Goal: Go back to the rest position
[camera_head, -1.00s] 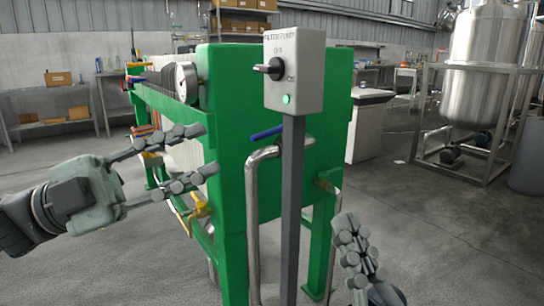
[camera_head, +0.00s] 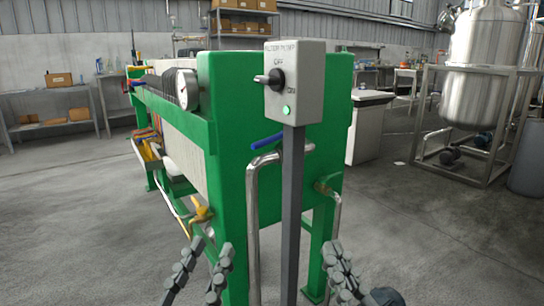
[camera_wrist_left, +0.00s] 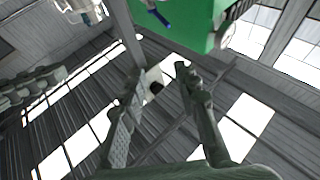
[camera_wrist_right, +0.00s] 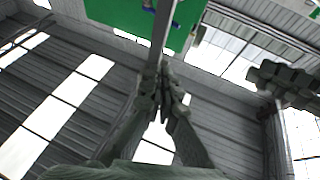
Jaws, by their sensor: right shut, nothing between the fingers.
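My left gripper (camera_head: 208,254) is low in the head view, in front of the green frame's lower left part. Its two fingers point up and stand apart with nothing between them. In the left wrist view the gripper (camera_wrist_left: 158,75) also shows spread fingers. My right gripper (camera_head: 336,258) is low in the head view, right of the grey post. Its fingers are together and empty, as the right wrist view of the gripper (camera_wrist_right: 163,75) also shows.
A grey switch box (camera_head: 295,82) with a black knob and lit green lamp stands on a grey post (camera_head: 292,200) before the green filter press (camera_head: 228,150). A steel tank (camera_head: 482,65) stands at right.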

